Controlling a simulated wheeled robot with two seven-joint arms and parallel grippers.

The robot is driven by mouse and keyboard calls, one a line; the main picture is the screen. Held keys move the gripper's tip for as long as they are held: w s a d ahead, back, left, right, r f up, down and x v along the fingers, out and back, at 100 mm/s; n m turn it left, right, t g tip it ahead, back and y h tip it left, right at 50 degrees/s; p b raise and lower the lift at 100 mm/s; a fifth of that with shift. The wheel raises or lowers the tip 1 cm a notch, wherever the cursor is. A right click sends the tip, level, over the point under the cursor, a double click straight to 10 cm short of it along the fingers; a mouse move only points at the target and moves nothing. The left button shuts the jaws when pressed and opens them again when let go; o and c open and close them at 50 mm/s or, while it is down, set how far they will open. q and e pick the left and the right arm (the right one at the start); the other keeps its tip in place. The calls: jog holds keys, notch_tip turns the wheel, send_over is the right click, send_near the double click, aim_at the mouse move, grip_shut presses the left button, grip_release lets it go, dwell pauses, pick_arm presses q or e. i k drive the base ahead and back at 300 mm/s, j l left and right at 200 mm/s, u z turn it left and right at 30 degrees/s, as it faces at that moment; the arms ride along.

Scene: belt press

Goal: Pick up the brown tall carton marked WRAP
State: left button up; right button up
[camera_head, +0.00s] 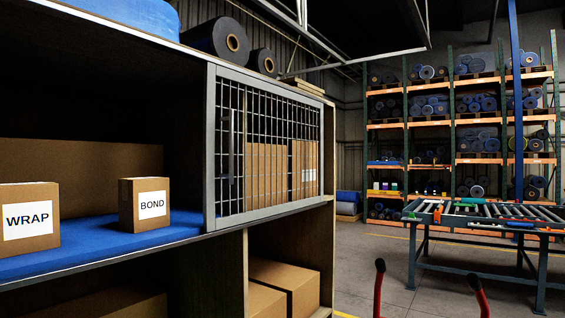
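The brown carton marked WRAP (48,242) stands upright on the blue shelf surface (95,251) at the far left. Its white label faces me, and the picture's left edge cuts it off. A smaller brown carton marked BOND (127,207) stands to its right on the same surface, with a clear gap between them. Neither of my grippers is in view.
A wire-mesh door (232,140) covers the shelf's right part, with brown cartons (265,175) behind it. A larger brown box (80,165) stands behind WRAP. Lower cartons (285,278) sit below.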

aim_at(29, 212)
jog(key=u, duration=1.3)
